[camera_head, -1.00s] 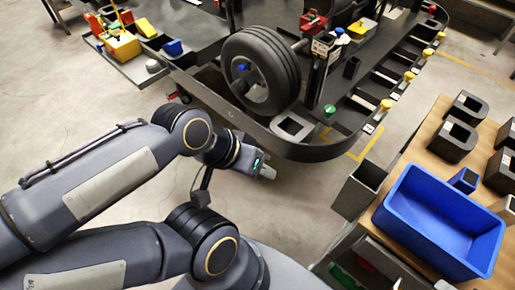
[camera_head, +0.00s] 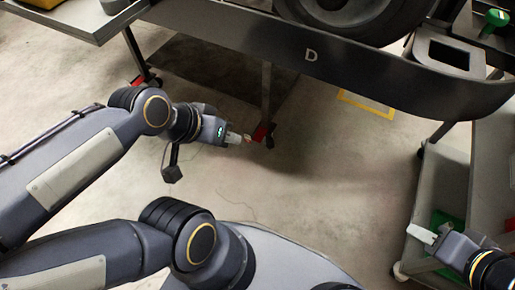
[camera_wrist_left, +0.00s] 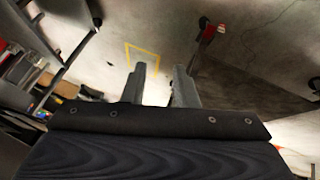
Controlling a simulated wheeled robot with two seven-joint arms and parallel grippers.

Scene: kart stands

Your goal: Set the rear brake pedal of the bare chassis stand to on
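A dark kart stand marked D (camera_head: 311,56) crosses the top of the head view; I cannot tell whether it is the bare chassis stand. A red pedal (camera_head: 262,133) sits low on its near leg by a caster, and another red pedal (camera_head: 143,79) is on a leg further left. Whether either is set on is too small to tell. My left gripper (camera_head: 243,139) appears just left of the nearer pedal; contact is unclear. In the left wrist view its fingers (camera_wrist_left: 160,84) are apart and empty, with a red pedal (camera_wrist_left: 208,33) beyond. My right gripper (camera_head: 422,234) is at the right.
A wheel (camera_head: 355,12) is on the stand. A grey shelf (camera_head: 82,22) is at the upper left, and a cart (camera_head: 437,185) stands at the right near my right gripper. A yellow floor marking (camera_head: 367,105) lies below the stand. The middle floor is clear.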

